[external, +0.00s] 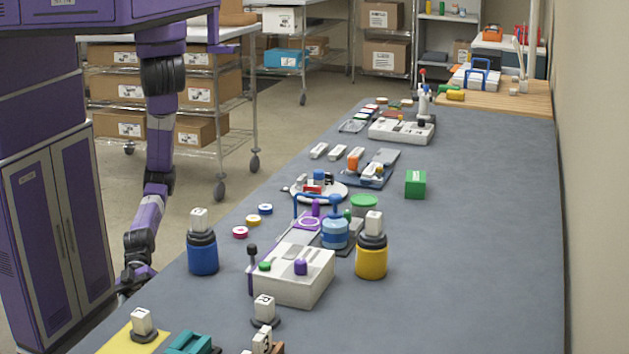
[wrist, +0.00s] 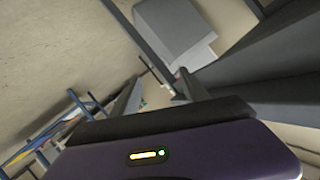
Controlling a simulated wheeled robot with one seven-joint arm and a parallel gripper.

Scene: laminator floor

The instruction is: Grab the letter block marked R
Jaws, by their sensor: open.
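Several white letter blocks show in the external view. One sits on a blue jar (external: 202,255) and one on a yellow jar (external: 371,258). One stands on a black base at the front (external: 264,307), one on a dark base over a yellow sheet (external: 141,321), and one is at the bottom edge (external: 262,341). The markings are too small to tell which is R. My gripper (external: 132,280) hangs low beside the table's left edge, partly hidden, away from all blocks. In the wrist view my gripper (wrist: 158,92) is open and empty; no block shows there.
The long grey table (external: 470,270) is clear along its right side. A white box with knobs (external: 292,278) stands between the jars and front blocks.

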